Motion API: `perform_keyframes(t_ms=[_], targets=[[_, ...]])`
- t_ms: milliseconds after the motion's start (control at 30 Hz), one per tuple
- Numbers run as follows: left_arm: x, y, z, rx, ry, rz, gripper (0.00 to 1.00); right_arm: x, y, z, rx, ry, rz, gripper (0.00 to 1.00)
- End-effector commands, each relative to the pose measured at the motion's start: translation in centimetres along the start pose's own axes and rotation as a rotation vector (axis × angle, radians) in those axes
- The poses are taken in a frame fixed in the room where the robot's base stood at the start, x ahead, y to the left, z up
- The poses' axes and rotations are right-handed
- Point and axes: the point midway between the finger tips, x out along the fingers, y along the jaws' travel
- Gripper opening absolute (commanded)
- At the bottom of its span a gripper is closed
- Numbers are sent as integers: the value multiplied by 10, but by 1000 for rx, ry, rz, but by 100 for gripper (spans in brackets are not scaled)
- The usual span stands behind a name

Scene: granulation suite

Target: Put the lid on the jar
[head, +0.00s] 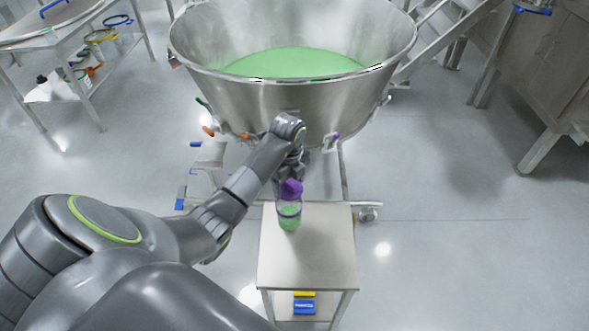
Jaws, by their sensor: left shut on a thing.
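A clear jar (289,214) with green contents stands upright on the small steel table, near its back left corner. A purple lid (291,188) is at the jar's mouth and looks slightly tilted. I cannot tell whether it rests on the rim or hovers just above it. My left gripper (292,178) reaches in from the left and is shut on the lid from above. Its fingers are small and partly hidden by the wrist. My right gripper is not in view.
The small table's top (315,255) is clear to the right and front of the jar. Blue and yellow items (304,304) lie on its lower shelf. A large steel vat (285,95) of green material stands behind. A side table (75,40) is at the far left.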

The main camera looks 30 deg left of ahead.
Motion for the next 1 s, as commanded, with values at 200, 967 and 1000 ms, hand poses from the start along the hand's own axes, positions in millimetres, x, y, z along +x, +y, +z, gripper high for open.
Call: perform_keyframes(t_ms=[200,967,1000], targets=[[14,0,0,0,0,1,48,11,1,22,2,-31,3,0],[48,0,0,1,0,0,48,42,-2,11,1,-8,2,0],[48,0,0,1,0,0,48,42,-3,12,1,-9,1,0]])
